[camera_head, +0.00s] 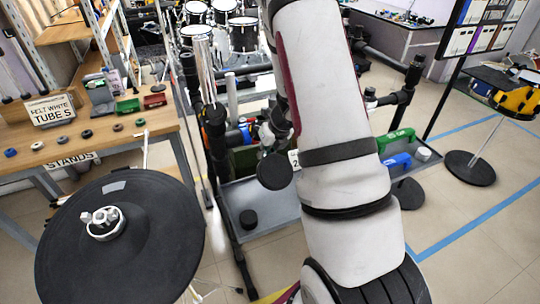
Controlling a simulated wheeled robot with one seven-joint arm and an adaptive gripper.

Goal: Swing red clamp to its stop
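I cannot pick out a red clamp with certainty. A small red block-like item (154,101) sits on the wooden bench at the left, beside a green one (127,106); it is too small to tell whether it is a clamp. A black pipe rack (213,125) with dark joints stands in the middle, and much of it is hidden behind my arm. My white arm rises from the bottom through the centre and leaves at the top. I cannot make out my gripper or its fingertips.
A round black pad (120,245) with a metal nut fills the lower left. A grey tray (265,205) lies under the rack, with green (396,138) and blue (397,161) items at its right. Drums (243,35) stand behind.

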